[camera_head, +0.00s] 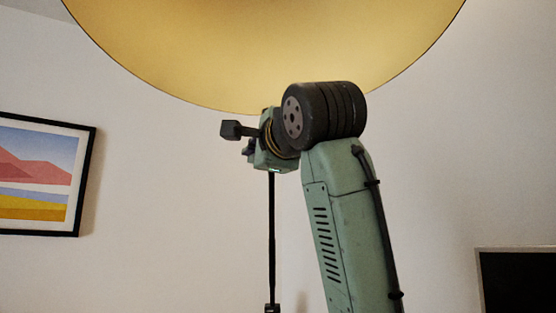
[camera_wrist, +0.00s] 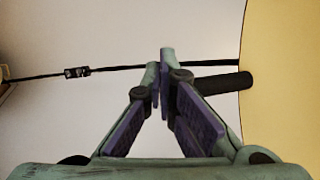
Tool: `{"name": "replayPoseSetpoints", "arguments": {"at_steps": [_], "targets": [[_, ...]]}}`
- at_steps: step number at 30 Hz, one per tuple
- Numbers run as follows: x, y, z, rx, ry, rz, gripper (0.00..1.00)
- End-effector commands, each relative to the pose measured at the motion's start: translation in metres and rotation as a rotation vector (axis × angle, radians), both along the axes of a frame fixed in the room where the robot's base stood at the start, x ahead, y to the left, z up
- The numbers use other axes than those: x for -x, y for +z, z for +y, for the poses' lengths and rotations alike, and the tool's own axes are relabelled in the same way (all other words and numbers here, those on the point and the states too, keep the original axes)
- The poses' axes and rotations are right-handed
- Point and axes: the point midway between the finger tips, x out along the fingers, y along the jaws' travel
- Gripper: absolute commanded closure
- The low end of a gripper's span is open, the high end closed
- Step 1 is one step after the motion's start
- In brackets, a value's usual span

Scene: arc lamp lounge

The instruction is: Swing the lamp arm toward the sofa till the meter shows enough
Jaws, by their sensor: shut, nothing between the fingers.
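The lamp's large gold shade (camera_head: 270,50) fills the top of the head view; its edge also shows at the right of the wrist view (camera_wrist: 285,90). A thin black pole (camera_head: 271,235) runs down below my gripper in the head view. In the wrist view the pole (camera_wrist: 115,69) crosses behind the fingers, with a small black clamp on it. A thicker black cylinder (camera_wrist: 225,83) sticks out by the shade, beside the right finger. My gripper (camera_wrist: 160,62) is shut and empty; whether it touches the cylinder I cannot tell. The meter and the sofa are not in view.
A framed landscape picture (camera_head: 40,175) hangs on the pale wall at the left. A dark panel with a light frame (camera_head: 520,283) stands at the lower right. Bare wall lies between them. My arm covers part of the middle.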

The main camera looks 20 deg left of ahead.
Motion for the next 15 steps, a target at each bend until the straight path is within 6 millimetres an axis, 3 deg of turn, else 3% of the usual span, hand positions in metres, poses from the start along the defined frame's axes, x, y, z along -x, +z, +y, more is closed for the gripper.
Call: {"name": "replayPoseSetpoints", "arguments": {"at_steps": [6,10,15], "targets": [[0.024,0.0,0.058,0.0,0.0,0.0,1.0],[0.033,0.001,0.08,-0.002,-0.004,0.0,1.0],[0.037,0.001,0.09,-0.003,-0.007,-0.001,1.0]]}}
